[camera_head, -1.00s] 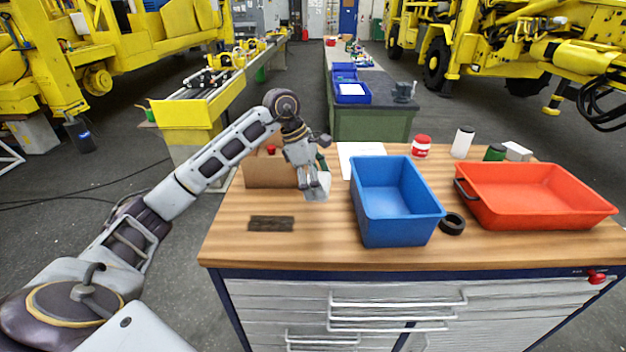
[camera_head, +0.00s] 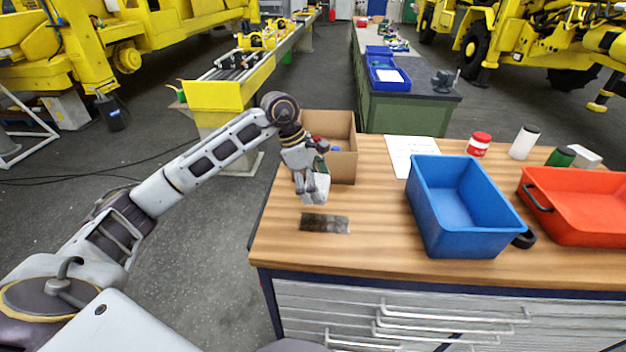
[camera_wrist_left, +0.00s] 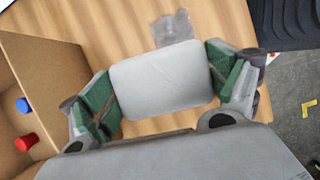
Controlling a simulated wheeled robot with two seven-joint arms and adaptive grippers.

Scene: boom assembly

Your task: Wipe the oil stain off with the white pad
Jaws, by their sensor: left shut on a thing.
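The oil stain (camera_head: 323,223) is a dark rectangular patch on the wooden tabletop near its front left; its right part looks paler than its left. The white pad (camera_head: 316,191) is between the fingers of my left gripper (camera_head: 309,184), behind the stain and slightly left of its middle. In the left wrist view, the green-lined fingers of my gripper (camera_wrist_left: 160,85) are shut on the two sides of the pad (camera_wrist_left: 165,80). A greyish patch of the stain (camera_wrist_left: 172,28) shows beyond the pad. Whether the pad touches the table is unclear. My right gripper is out of view.
An open cardboard box (camera_head: 343,165) stands close behind my left gripper, with small red and blue items inside. A blue bin (camera_head: 470,238), a red tray (camera_head: 580,226) and a white sheet (camera_head: 400,150) lie to the right.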

